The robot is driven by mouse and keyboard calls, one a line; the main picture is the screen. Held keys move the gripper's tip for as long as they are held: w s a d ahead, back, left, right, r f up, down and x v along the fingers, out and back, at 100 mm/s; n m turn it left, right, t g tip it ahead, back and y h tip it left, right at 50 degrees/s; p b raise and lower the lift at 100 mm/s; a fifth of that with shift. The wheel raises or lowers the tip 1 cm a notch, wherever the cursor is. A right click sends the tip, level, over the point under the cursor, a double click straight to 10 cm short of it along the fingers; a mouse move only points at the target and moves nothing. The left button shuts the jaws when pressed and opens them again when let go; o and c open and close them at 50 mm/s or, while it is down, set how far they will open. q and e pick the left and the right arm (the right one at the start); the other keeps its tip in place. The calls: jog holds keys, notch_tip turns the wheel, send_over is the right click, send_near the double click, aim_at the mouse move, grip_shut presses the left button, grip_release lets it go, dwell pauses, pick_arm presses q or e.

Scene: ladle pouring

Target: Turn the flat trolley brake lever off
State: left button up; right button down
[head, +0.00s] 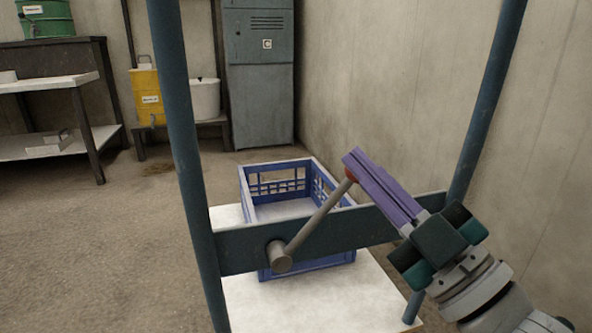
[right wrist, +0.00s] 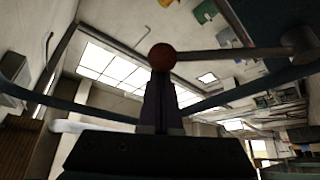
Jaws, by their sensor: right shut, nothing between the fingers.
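The brake lever (head: 315,218) is a grey rod on the dark teal crossbar (head: 235,250) of the flat trolley. Its round pivot (head: 280,258) is at the lower left, and the rod slants up to the right to a red ball knob (head: 349,174). My right gripper (head: 354,160) has its purple fingers shut and empty. Its fingertips are at the knob, partly covering it in the head view. In the right wrist view the knob (right wrist: 162,57) appears right at the fingertips; I cannot tell whether they touch. My left gripper is not in view.
A blue crate (head: 300,167) stands on the white trolley deck (head: 290,305) behind the crossbar. Teal uprights (head: 180,130) rise at both sides. A wall (head: 400,90) is close on the right. A cabinet (head: 260,80), yellow container (head: 148,95) and bench (head: 45,85) stand farther back.

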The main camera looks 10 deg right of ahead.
jog(key=d+f+m+t+h+b, duration=0.2)
jog(key=d+f+m+h+b, duration=0.3)
jog(key=f+m+h+b, duration=0.3)
jog(key=shift+w+d+f+m+t, duration=0.15)
jog(key=shift+d+f+m+t, duration=0.2)
jog(key=shift+m, duration=2.05)
jog(key=shift+d+r, duration=0.1)
jog(key=shift+r, duration=0.1)
